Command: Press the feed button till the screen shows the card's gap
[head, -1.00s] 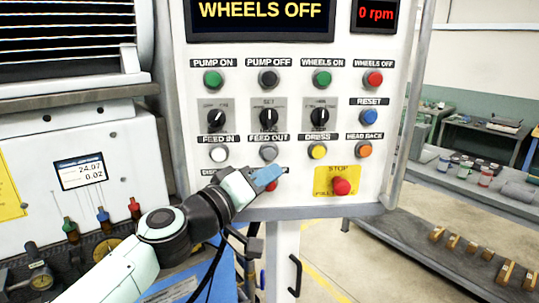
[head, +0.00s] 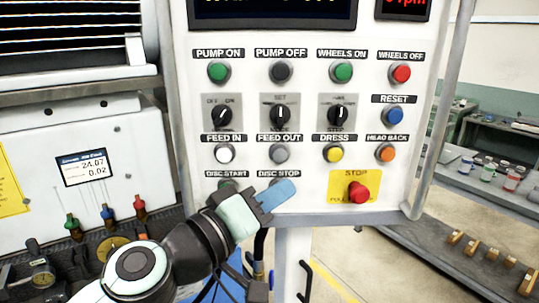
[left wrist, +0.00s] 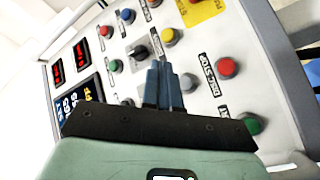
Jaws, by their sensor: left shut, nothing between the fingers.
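The white FEED IN button (head: 224,154) and the grey FEED OUT button (head: 279,155) sit side by side on the upright panel. My left gripper (head: 284,190) is shut and empty, its blue fingertips below FEED OUT, in front of the DISC STOP button. In the left wrist view, the shut fingers (left wrist: 165,85) point toward the panel beside the grey FEED OUT button (left wrist: 187,82); contact cannot be told. A small screen (head: 84,168) on the machine at left reads 24.07 and 0.02. A yellow sheet (head: 10,185) is cut off at the left edge. My right gripper is out of view.
The red STOP knob (head: 358,192) stands out on yellow at lower right. The green DISC START button (head: 228,186) and yellow DRESS button (head: 333,153) are near my gripper. The large dark screen (head: 270,12) is cut off at the top. A bench with jars stands at right.

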